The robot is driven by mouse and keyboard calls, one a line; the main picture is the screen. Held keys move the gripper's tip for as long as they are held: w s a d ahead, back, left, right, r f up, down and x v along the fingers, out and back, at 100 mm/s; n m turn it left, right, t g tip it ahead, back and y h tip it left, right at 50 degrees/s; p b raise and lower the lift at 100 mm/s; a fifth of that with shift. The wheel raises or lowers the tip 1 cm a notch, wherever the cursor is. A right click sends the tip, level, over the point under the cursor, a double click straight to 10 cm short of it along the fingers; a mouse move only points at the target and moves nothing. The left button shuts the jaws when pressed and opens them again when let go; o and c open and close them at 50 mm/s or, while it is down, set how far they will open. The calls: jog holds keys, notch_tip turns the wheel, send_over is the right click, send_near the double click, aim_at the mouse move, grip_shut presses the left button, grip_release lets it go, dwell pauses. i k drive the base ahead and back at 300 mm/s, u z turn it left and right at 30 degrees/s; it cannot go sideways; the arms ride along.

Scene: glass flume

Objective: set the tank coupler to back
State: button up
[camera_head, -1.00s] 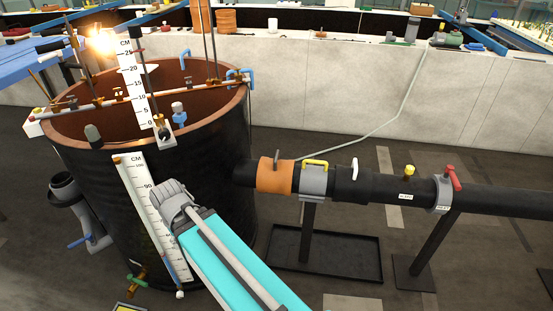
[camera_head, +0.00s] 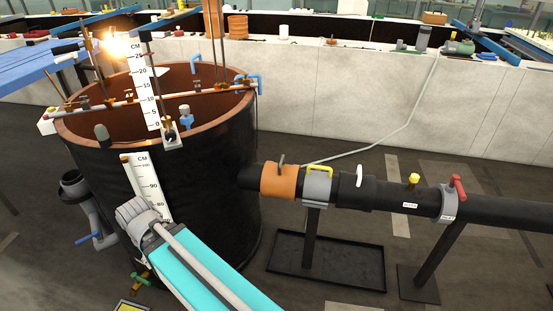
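A black pipe runs right from the big black tank (camera_head: 215,185). The orange sleeve (camera_head: 278,180) on it, nearest the tank, looks like the tank coupler, though I can read no label naming it. A dark grey lever (camera_head: 281,160) stands up from its top. Beside it is a grey clamp (camera_head: 316,188) with a yellow handle (camera_head: 318,169). My teal arm reaches up from the bottom edge. Its grey ribbed end (camera_head: 138,217) is in front of the tank's lower wall, well left of the orange sleeve. I cannot make out any fingers there.
Farther along the pipe are a white lever (camera_head: 359,173), a yellow knob (camera_head: 414,179) and a red handle (camera_head: 457,186). A black floor tray (camera_head: 330,268) lies under the pipe. A tall ruler (camera_head: 148,90) stands at the tank's rim.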

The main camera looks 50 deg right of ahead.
aim_at(279, 180)
jog(key=k, duration=0.9)
jog(key=z, duration=0.5)
jog(key=i, duration=1)
jog(key=u, duration=0.05)
